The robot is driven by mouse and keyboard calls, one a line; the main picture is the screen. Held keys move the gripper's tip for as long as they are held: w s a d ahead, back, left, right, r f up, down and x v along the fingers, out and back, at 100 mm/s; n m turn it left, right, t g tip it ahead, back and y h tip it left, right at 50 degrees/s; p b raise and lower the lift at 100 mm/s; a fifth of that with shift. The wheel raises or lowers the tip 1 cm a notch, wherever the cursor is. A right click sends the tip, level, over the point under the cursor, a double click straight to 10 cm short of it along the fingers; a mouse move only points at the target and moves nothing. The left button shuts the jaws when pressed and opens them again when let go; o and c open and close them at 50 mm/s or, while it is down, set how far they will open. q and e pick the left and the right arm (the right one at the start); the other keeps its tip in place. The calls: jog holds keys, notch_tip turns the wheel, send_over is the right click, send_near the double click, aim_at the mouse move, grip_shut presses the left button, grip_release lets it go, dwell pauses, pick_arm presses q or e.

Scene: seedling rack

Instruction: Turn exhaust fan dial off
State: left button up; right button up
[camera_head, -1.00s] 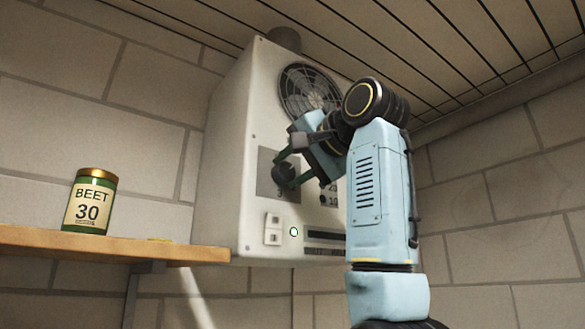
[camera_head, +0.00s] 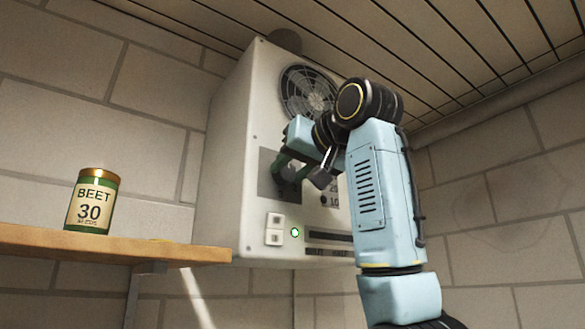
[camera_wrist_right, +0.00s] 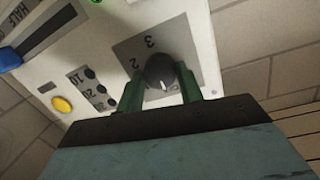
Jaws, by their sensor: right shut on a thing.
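The exhaust fan unit (camera_head: 228,150) is a pale box on the wall with a round fan grille (camera_head: 307,92). Its dial is a dark round knob on a grey plate; in the right wrist view the dial (camera_wrist_right: 160,70) shows a pale pointer line, with the numbers 2 and 3 beside it. My right gripper (camera_head: 284,172) is at the plate and covers most of the dial in the head view. Its green fingers (camera_wrist_right: 162,82) are shut on the dial from both sides. My left gripper is not in view.
A green jar labelled BEET 30 (camera_head: 93,202) stands on a wooden shelf (camera_head: 110,246) at the left. The unit also has a white switch (camera_head: 274,229), a lit green light (camera_head: 295,232), a slider slot and a yellow button (camera_wrist_right: 62,104). A slatted ceiling is close above.

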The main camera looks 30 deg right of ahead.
jog(key=shift+f, duration=0.1)
dwell(0.4)
jog(key=o, duration=1)
jog(key=s+b, duration=0.1)
jog(key=s, duration=0.3)
jog(key=s+r+b, duration=0.1)
jog(key=s+b, duration=0.1)
jog(key=s, duration=0.3)
jog(key=s+d+b, duration=0.1)
jog(key=s, duration=0.3)
jog(key=shift+s+r, duration=0.15)
jog(key=shift+r, duration=0.05)
